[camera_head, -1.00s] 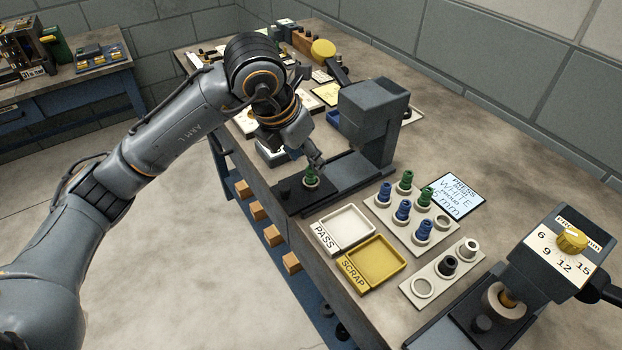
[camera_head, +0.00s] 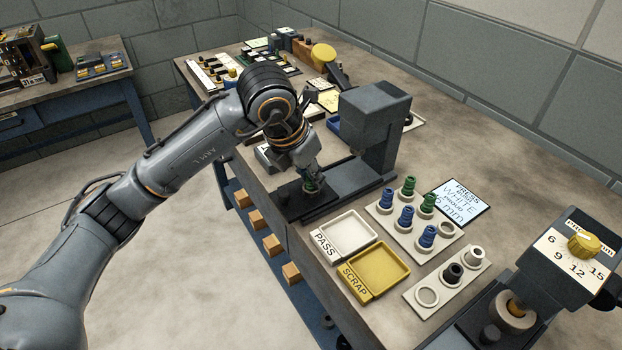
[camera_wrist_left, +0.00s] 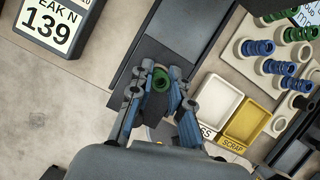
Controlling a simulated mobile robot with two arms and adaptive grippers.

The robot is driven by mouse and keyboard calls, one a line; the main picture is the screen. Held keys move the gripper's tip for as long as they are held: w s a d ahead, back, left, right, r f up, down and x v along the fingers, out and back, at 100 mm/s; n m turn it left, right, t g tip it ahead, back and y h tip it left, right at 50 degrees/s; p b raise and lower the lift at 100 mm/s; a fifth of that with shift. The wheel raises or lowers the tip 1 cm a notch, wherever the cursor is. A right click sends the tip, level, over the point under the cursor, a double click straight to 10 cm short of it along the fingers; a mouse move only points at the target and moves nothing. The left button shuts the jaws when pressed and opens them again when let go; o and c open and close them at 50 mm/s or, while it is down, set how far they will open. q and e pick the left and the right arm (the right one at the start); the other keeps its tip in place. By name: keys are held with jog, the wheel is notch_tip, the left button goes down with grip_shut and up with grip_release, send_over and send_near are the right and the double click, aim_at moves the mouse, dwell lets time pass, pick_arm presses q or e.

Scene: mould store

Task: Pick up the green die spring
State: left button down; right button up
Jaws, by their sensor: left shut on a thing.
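A green die spring (camera_head: 309,184) stands on the dark base plate of the press near the bench's front edge. In the left wrist view the green spring (camera_wrist_left: 161,81) sits between the two fingers of my left gripper. My left gripper (camera_head: 311,179) reaches down from above and is shut on this spring, partly hiding it. Two other green springs (camera_head: 408,186) stand in the rack (camera_head: 381,216) to the right, beside several blue ones (camera_head: 405,217). My right gripper does not show.
A white PASS tray (camera_head: 347,233) and a yellow SCRAP tray (camera_head: 377,270) lie right of the press base. The grey press head (camera_head: 374,120) rises close behind my gripper. A second press with a yellow dial (camera_head: 584,245) stands at the right. A readout showing 139 (camera_wrist_left: 50,27) is beside the base.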

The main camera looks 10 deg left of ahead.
pick_arm(q)
jog(key=shift+r+p, duration=0.35)
jog(key=shift+r, duration=0.25)
notch_tip(320, 180, up, 3)
jog(key=shift+f+p, duration=0.2)
jog(key=shift+p, duration=0.45)
jog(key=s+a+r+p, duration=0.2)
jog(key=s+a+r, duration=0.1)
jog(key=s+r, duration=0.3)
jog(key=s+a+r+p, duration=0.2)
jog(key=s+r+p, duration=0.1)
jog(key=s+r, duration=0.3)
jog(key=shift+s+a+r, duration=0.15)
jog(key=shift+s+a, duration=0.2)
jog(key=shift+a, duration=0.05)
